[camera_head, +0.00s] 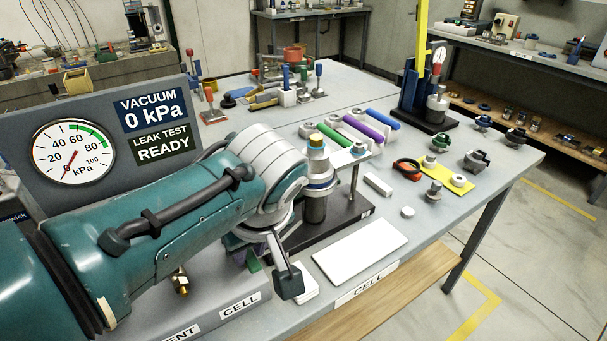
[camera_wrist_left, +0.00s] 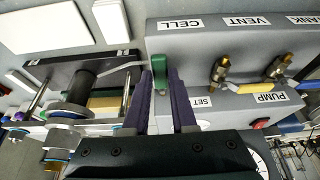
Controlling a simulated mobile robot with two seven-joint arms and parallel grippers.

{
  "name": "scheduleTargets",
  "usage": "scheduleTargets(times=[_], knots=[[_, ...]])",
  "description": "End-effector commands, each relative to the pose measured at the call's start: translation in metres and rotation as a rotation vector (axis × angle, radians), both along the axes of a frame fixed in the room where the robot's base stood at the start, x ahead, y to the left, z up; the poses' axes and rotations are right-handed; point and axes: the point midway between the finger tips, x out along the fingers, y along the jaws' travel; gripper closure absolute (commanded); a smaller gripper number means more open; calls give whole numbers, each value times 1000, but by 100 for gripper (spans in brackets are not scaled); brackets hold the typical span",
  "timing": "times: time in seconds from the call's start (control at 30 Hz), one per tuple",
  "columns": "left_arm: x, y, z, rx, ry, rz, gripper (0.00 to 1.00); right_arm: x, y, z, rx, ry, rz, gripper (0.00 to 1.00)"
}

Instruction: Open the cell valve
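The green handle of the cell valve (camera_wrist_left: 159,72) shows in the left wrist view, below the CELL label (camera_wrist_left: 181,24). My left gripper (camera_wrist_left: 160,78) has a purple finger on each side of the handle. The fingertips lie close against it with no clear gap, so the gripper looks shut on it. In the head view my left arm reaches across the panel and covers most of the valve. A bit of the green handle (camera_head: 253,263) shows under the wrist, above the CELL label (camera_head: 240,304). The valve body is hidden. My right gripper is out of view.
A gauge (camera_head: 73,152) with its needle low stands behind my arm, beside displays reading 0 kPa and READY. A brass valve (camera_wrist_left: 221,68) sits by the VENT label. A metal cell on a dark stand (camera_head: 316,205) is close beside my wrist. A white plate (camera_head: 360,250) lies in front.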

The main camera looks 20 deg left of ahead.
Motion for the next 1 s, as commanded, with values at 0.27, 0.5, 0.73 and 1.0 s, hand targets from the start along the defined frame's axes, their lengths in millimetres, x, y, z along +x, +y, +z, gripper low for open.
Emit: scheduleTargets(times=[0.27,0.5,0.73,1.0], knots=[[0,0,-1,0,0,-1,46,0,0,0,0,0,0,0],[0,0,1,0,1,-2,46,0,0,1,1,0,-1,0],[-6,-8,28,-2,-2,-1,46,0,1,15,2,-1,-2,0],[-18,-23,72,-3,-2,-2,46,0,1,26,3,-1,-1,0]])
